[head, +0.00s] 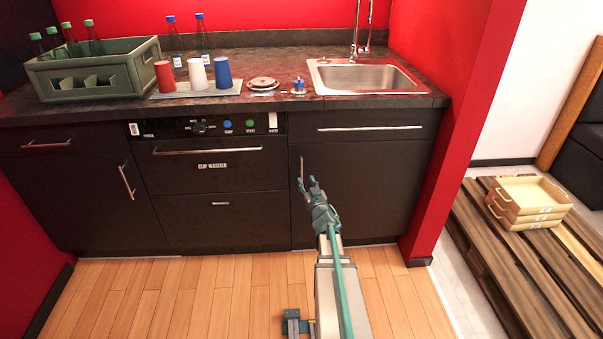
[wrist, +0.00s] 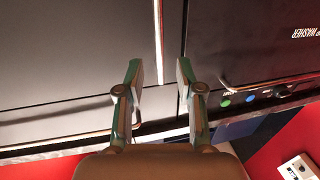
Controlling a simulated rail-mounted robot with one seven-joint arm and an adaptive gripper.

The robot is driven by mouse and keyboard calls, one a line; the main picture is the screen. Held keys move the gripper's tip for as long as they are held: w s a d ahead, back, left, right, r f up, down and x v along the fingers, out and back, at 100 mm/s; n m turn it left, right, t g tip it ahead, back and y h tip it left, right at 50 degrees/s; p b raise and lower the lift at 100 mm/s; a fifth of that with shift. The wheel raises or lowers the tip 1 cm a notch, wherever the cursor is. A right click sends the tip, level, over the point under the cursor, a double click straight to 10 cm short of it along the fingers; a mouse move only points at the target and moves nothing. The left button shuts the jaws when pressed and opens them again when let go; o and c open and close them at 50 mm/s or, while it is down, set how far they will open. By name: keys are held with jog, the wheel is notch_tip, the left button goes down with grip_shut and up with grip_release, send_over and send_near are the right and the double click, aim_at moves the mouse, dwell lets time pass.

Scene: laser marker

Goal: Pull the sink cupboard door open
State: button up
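The sink cupboard door (head: 365,185) is a dark panel below the sink and looks shut, flush with the cabinet front. Its upright metal handle (head: 301,168) is near the door's left edge. My gripper (head: 307,182) is in front of the door by the handle's lower part, fingers pointing at it. In the wrist view my gripper (wrist: 159,75) is open, with a clear gap between the fingers. The handle (wrist: 158,40) lines up with that gap, its visible end near fingertip level. I cannot tell whether either finger touches it.
The cup washer (head: 212,165) with its horizontal handle adjoins the door on the left. A drawer front (head: 375,124) is above the door. A red wall (head: 440,170) stands close on the right. The wooden floor (head: 185,295) before the cabinets is clear except for my arm.

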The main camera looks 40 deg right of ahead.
aim_at(302, 172)
jog(key=x, duration=0.7)
jog(key=shift+w+d+b, duration=0.15)
jog(key=shift+w+b, duration=0.15)
jog(key=shift+w, duration=0.05)
grip_shut()
